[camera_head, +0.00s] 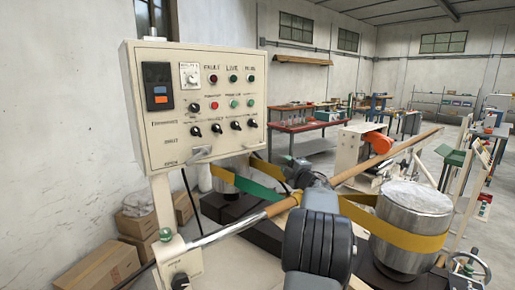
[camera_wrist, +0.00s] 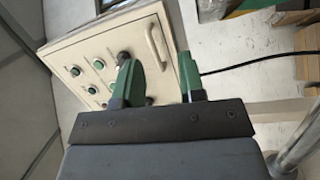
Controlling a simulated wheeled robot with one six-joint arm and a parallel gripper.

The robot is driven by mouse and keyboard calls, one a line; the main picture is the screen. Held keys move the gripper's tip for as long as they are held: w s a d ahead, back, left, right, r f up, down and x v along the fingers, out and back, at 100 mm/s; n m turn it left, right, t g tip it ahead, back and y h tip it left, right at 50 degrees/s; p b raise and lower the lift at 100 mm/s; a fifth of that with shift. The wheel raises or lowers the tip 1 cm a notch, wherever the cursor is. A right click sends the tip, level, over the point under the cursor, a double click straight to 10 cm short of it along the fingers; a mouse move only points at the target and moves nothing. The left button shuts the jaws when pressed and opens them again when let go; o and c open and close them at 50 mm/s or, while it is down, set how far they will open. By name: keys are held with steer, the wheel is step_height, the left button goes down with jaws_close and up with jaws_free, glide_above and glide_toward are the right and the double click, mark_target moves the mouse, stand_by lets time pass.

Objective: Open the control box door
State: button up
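The cream control box (camera_head: 195,105) stands on a post at left in the head view, its front door covered with knobs, lights and a small display. The door looks closed. A handle (camera_head: 200,153) sits low on the door. In the wrist view the door (camera_wrist: 112,55) appears tilted, with its pale handle (camera_wrist: 153,45) near the right edge. My gripper (camera_wrist: 157,65) is open, its two green fingers apart with nothing between them. The handle shows beyond the gap between the fingers; contact is not visible. The fingers cannot be clearly made out in the head view.
The winder's metal roll (camera_head: 410,225) with a yellow belt (camera_head: 390,232) stands at right. A long rod (camera_head: 240,225) crosses below the box. Cardboard boxes (camera_head: 95,268) lie on the floor at left. A red workbench (camera_head: 300,125) stands behind.

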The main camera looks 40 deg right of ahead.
mark_target(257, 146)
steer(key=shift+w+a+r+n+t+y+p, duration=0.35)
steer(key=shift+w+r+n+y+p, duration=0.55)
steer(key=shift+w, duration=1.45)
steer(key=shift+w+a+r+n+t+y+p, duration=0.2)
steer(key=shift+w+a+r+n+y+p, duration=0.3)
steer(key=shift+w+p, duration=1.25)
steer(key=shift+w+a+r+n+t+y+p, duration=0.35)
steer(key=shift+w+r+n, duration=0.5)
steer(key=shift+w, duration=2.1)
jaws_close()
